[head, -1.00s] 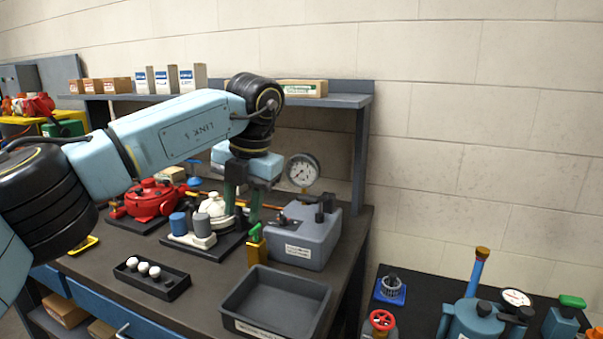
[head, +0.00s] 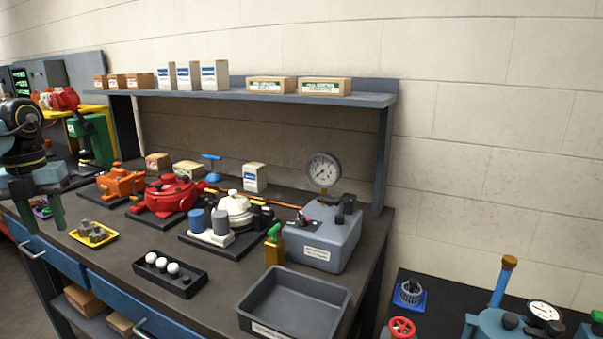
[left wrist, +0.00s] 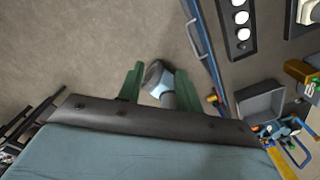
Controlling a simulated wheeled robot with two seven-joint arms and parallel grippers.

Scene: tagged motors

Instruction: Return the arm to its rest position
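My left gripper (head: 38,212) is at the far left of the head view, by the bench's left front corner. Its two green fingers are apart. In the left wrist view the open gripper (left wrist: 158,88) shows above the grey floor. A grey-white rounded shape shows between the fingers there, with gaps on both sides; I cannot tell what it is. My right gripper is in neither view.
The bench (head: 225,295) holds an orange motor (head: 121,182), a red motor (head: 166,196), a white motor (head: 237,210), a grey gauge box (head: 328,236), a black tray (head: 182,286) with white balls and an empty grey bin (head: 258,296). Boxes line the shelf (head: 360,98).

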